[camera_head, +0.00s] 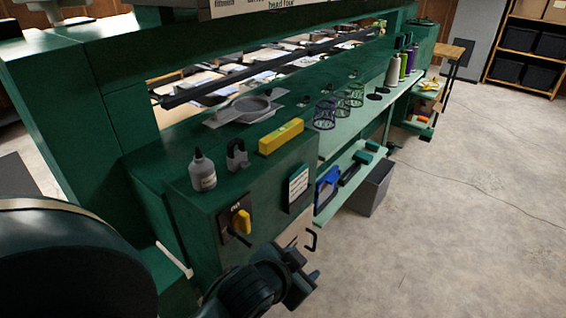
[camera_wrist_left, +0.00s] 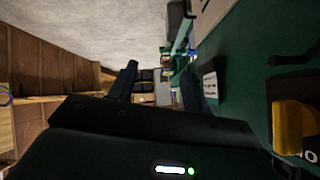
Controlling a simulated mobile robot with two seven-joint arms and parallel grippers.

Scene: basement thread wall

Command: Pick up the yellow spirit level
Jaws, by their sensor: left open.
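The yellow spirit level (camera_head: 281,136) lies on the green top of the machine's near end block, close to its right edge. My left gripper (camera_head: 298,284) is low in front of that block, below the level and apart from it. In the left wrist view its two fingers (camera_wrist_left: 158,82) are spread with nothing between them. The level cannot be made out in the left wrist view. My right gripper is not in view.
A grey bottle (camera_head: 202,172) and a padlock (camera_head: 237,155) stand left of the level. A yellow rotary switch (camera_head: 241,221) is on the block's front; its knob (camera_wrist_left: 294,128) shows in the wrist view. Wire cups (camera_head: 325,114) stand beyond. Open floor (camera_head: 470,200) lies right.

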